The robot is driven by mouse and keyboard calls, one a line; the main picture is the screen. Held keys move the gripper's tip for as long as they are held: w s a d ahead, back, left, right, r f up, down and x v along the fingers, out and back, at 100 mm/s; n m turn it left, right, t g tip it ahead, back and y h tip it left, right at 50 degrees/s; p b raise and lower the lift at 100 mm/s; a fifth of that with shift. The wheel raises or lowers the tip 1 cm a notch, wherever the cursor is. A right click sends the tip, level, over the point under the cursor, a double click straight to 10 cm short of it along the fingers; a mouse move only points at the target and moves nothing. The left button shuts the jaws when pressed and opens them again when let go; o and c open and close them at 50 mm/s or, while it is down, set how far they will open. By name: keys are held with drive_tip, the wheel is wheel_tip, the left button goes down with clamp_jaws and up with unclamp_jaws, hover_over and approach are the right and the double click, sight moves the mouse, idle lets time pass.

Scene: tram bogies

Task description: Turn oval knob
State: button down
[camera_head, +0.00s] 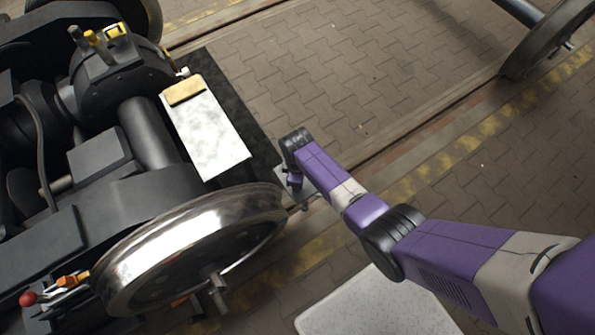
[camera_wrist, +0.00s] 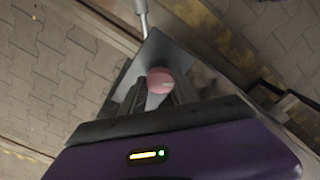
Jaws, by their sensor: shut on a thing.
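The oval knob (camera_wrist: 160,79) is a small pinkish-red rounded piece near the middle of the wrist view. It sits in front of a grey metal plate (camera_wrist: 158,52). My gripper (camera_wrist: 159,92) has its two dark fingers on either side of the knob and is shut on it. In the head view, the purple arm reaches in from the lower right, and its end is beside a small grey plate (camera_head: 309,181) near the wheel. The knob and the fingertips cannot be made out there.
A dark bogie with a shiny steel wheel (camera_head: 190,245) fills the left. A white panel with a tan block (camera_head: 184,92) lies above the wheel. A pale speckled board (camera_head: 375,305) is at the bottom. Paved floor (camera_head: 340,70) beyond the arm is open.

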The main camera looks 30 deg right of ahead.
drive_tip(key=shift+n, duration=1.2)
drive_tip(key=c, duration=0.9)
unclamp_jaws()
wheel_tip(320, 180, up, 8)
drive_tip(key=p, duration=0.2)
drive_tip(key=shift+p, duration=0.3)
drive_tip(key=shift+f, duration=0.1)
